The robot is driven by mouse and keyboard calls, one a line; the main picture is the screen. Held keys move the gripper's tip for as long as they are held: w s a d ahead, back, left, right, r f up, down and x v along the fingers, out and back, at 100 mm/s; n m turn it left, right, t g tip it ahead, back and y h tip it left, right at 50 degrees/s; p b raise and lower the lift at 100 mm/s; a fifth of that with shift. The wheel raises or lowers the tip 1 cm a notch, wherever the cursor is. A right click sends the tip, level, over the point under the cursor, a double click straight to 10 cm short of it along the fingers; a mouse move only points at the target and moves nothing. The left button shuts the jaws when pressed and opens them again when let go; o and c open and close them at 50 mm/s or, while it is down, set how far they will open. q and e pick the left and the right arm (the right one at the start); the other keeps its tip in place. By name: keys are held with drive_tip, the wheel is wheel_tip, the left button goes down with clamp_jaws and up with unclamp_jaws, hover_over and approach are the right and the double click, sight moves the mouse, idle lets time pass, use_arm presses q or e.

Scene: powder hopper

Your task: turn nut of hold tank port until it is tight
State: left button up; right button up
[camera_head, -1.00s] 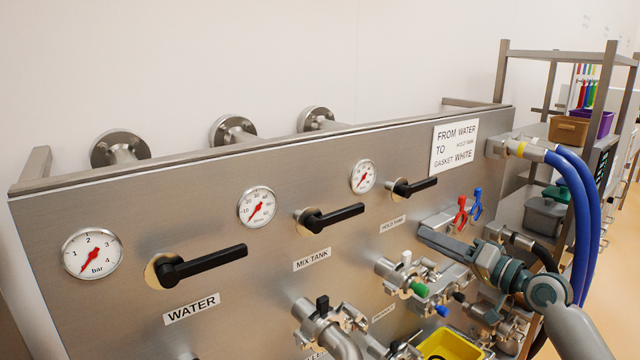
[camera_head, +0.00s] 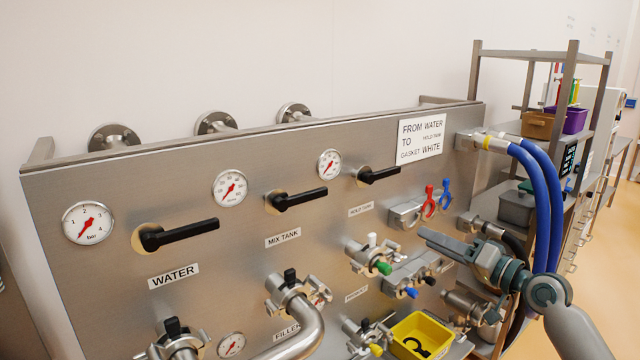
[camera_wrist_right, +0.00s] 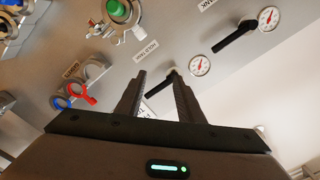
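The hold tank port (camera_head: 362,256) is a metal clamped fitting below the HOLD TANK label (camera_head: 361,210), with a green end and a small white piece on top. In the right wrist view the green end (camera_wrist_right: 118,10) and clamp are at the top, partly cut off. Which part is the nut is unclear; a white piece (camera_wrist_right: 138,32) projects from the clamp there. My right gripper (camera_head: 428,237) is to the right of and slightly above the port in the head view, apart from it. In the wrist view its fingers (camera_wrist_right: 157,75) are spread and empty. My left gripper is out of view.
Red and blue clamps (camera_head: 430,202) hang on a bracket right of the label. Blue hoses (camera_head: 543,200) curve down behind my right arm. A bent pipe (camera_head: 308,325) joins the port at left. A yellow bin (camera_head: 415,335) is below. Black valve handles (camera_head: 378,175) jut out above.

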drive_tip(key=d+f+m+g+h, duration=0.1)
drive_tip(key=d+f+h, duration=0.2)
drive_tip(key=f, duration=1.2)
drive_tip(key=d+f+m+h, duration=0.2)
drive_tip(key=d+f+h, duration=0.1)
drive_tip(key=f, duration=1.3)
drive_tip(key=s+d+f+g+h, duration=0.1)
drive_tip(key=s+f, duration=0.4)
drive_tip(key=f, duration=0.4)
drive_tip(key=s+f+n+g+h, duration=0.15)
drive_tip(key=s+f, duration=0.25)
drive_tip(key=f, duration=0.5)
drive_tip(key=s+d+f+m+g+h, duration=0.15)
drive_tip(key=s+f, duration=0.35)
drive_tip(key=f, duration=0.5)
drive_tip(key=s+a+f+n+g, duration=0.1)
drive_tip(key=s+f+n+g, duration=0.1)
drive_tip(key=s+f, duration=0.9)
drive_tip(key=s+a+f+n+g, duration=0.1)
drive_tip(key=s+f+g, duration=0.1)
drive_tip(key=s+f, duration=0.85)
drive_tip(key=s+a+f+n+g, duration=0.2)
drive_tip(key=s+a+f, duration=0.1)
drive_tip(key=s, duration=1.4)
drive_tip(key=s+a+f+n+g+h, duration=0.1)
drive_tip(key=s+a+f+n+g, duration=0.1)
drive_tip(key=s, duration=1.5)
drive_tip(key=shift+a+f, duration=0.45)
drive_tip(key=shift+f, duration=0.25)
drive_tip(key=shift+c, duration=0.9)
